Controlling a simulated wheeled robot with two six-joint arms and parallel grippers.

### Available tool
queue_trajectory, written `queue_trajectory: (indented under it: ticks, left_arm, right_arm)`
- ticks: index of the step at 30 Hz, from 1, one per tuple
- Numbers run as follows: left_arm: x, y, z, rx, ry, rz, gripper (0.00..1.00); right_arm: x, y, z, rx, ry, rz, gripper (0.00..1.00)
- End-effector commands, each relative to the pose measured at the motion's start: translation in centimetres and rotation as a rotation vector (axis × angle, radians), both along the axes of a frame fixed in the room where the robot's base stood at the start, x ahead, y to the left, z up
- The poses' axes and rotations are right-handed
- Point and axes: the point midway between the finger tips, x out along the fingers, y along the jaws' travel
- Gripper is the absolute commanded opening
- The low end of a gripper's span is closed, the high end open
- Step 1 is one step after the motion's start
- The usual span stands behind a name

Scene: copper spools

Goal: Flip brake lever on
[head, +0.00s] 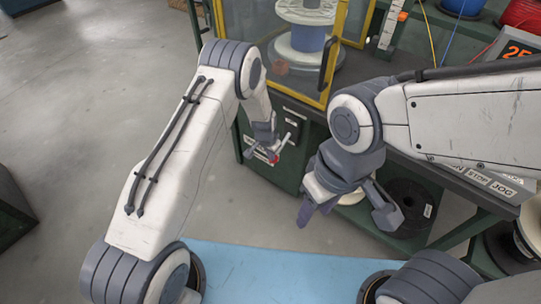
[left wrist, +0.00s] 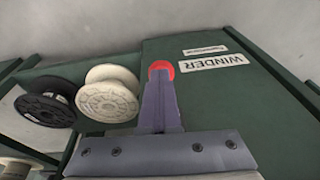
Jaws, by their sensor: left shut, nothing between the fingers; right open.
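The brake lever (head: 284,142) is a thin silver rod on the green front panel of the winder, and its red knob (head: 274,159) is at its lower end. In the left wrist view the red knob (left wrist: 161,67) shows just past the fingertips. My left gripper (head: 265,151) is shut and empty, right beside the knob; I cannot tell if it touches. Its closed fingers (left wrist: 160,88) cover part of the knob and the rod in the wrist view. My right gripper (head: 347,208) is open and empty, to the right of the lever and apart from it.
A yellow-framed guard (head: 333,60) with a spool inside stands above the panel. The WINDER label (left wrist: 213,62) is on the green panel. A white spool (left wrist: 108,93) and a black spool (left wrist: 47,103) sit on a lower shelf. Open floor lies left.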

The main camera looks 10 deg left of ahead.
Motion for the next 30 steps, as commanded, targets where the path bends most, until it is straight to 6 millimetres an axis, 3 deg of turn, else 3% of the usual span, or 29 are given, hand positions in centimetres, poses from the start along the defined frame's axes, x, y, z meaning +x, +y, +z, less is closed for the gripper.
queue_trajectory:
  ticks: [16, 20, 25, 30]
  left_arm:
    - [-0.2, 0.0, -0.4, 0.001, 0.002, 0.000, 0.00]
    - [-0.2, -0.2, 1.1, 0.001, 0.001, -0.001, 0.00]
    - [-0.2, -0.5, 5.1, 0.000, -0.004, -0.006, 0.00]
    - [-2.9, 1.0, 6.7, -0.001, -0.004, -0.001, 0.00]
  right_arm:
    - [0.0, 0.0, 0.0, 0.000, 0.000, 0.000, 0.50]
    - [0.0, 0.0, 1.2, 0.000, 0.000, 0.000, 0.50]
    - [0.0, 0.0, 4.0, 0.000, 0.000, 0.000, 0.50]
    - [0.0, 0.0, 2.6, 0.000, 0.000, 0.000, 0.50]
